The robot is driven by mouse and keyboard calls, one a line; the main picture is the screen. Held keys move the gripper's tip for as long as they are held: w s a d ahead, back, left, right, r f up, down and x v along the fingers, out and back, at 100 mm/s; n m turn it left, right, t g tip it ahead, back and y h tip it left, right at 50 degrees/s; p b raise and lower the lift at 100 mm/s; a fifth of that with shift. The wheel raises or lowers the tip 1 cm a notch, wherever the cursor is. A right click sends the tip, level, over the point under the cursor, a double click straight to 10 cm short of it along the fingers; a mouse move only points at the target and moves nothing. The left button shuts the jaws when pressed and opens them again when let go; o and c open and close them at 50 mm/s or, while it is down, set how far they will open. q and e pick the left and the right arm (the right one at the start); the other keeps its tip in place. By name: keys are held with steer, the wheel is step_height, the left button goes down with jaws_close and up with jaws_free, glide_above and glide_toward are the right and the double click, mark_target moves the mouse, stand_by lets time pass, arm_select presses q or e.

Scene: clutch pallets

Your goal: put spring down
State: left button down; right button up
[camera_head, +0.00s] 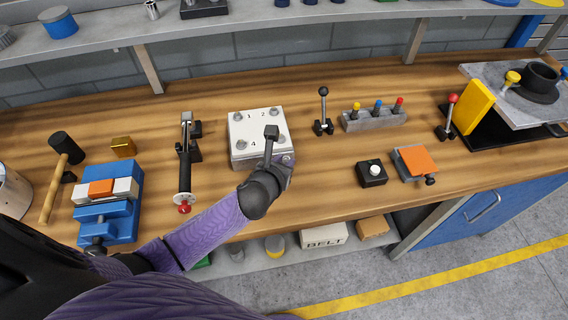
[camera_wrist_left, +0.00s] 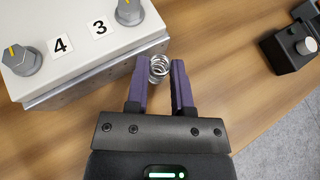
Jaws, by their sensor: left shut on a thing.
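In the left wrist view a small silvery coil spring (camera_wrist_left: 159,68) sits between the fingertips of my left gripper (camera_wrist_left: 160,82). The gripper is shut on the spring, close beside the edge of the white numbered box (camera_wrist_left: 85,40). In the head view my left gripper (camera_head: 286,160) is over the front right corner of the white box (camera_head: 247,126), and the spring is too small to make out there. I cannot tell whether the spring touches the bench (camera_head: 310,200). My right gripper does not show.
Left of the box are a lever tool (camera_head: 185,165), a blue vise (camera_head: 108,205) and a hammer (camera_head: 62,160). To the right are a black button box (camera_head: 371,173), an orange-topped block (camera_head: 414,162) and a pin rack (camera_head: 373,119). Bare wood lies between the white box and the button box.

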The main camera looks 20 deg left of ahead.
arm_select(q)
steer(key=c, duration=0.8)
jaws_free()
steer(key=shift+o, duration=0.2)
